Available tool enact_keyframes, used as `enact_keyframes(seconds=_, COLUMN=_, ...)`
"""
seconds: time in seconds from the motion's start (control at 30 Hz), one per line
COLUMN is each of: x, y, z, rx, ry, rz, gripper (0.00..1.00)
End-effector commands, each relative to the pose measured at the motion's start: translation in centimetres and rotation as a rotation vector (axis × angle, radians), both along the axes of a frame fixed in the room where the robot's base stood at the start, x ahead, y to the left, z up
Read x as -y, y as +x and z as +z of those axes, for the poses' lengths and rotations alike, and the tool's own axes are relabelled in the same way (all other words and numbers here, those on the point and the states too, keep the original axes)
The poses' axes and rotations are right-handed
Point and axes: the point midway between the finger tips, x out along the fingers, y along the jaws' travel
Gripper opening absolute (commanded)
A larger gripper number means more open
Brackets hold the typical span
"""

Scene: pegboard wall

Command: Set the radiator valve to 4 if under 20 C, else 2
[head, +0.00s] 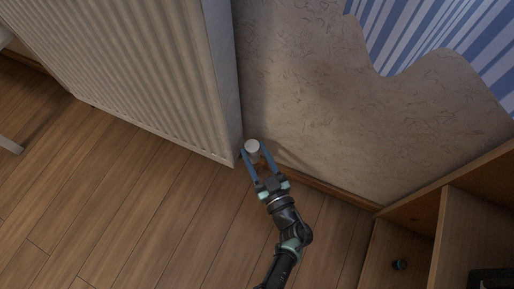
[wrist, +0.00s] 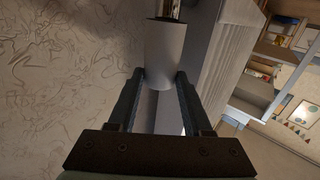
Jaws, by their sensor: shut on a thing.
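The radiator valve (head: 252,146) is a pale, rounded knob beside the lower right corner of the white radiator (head: 165,70). My gripper (head: 254,155) reaches it from below, with one finger on each side. In the wrist view the valve (wrist: 165,60) is a light grey cylinder with a metal pipe end above it. My gripper (wrist: 160,78) is shut on its near end. The radiator's ribbed side (wrist: 215,65) stands just right of it. No numbers or mark can be read on the valve, and no thermometer can be made out.
A patterned wall (head: 330,100) lies close behind the valve. A wooden shelf unit (head: 455,215) stands at the right, with a small dark round object (head: 400,264) by it.

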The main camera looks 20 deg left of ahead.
Motion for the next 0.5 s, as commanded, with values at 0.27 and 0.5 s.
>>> enact_keyframes(seconds=0.27, x=-0.7, y=-0.7, z=-0.4, rx=-0.006, ry=0.002, rz=-0.255, gripper=0.0)
enact_keyframes(seconds=0.5, x=-1.0, y=-0.9, z=-0.8, rx=-0.005, ry=0.005, rz=-0.466, gripper=0.0)
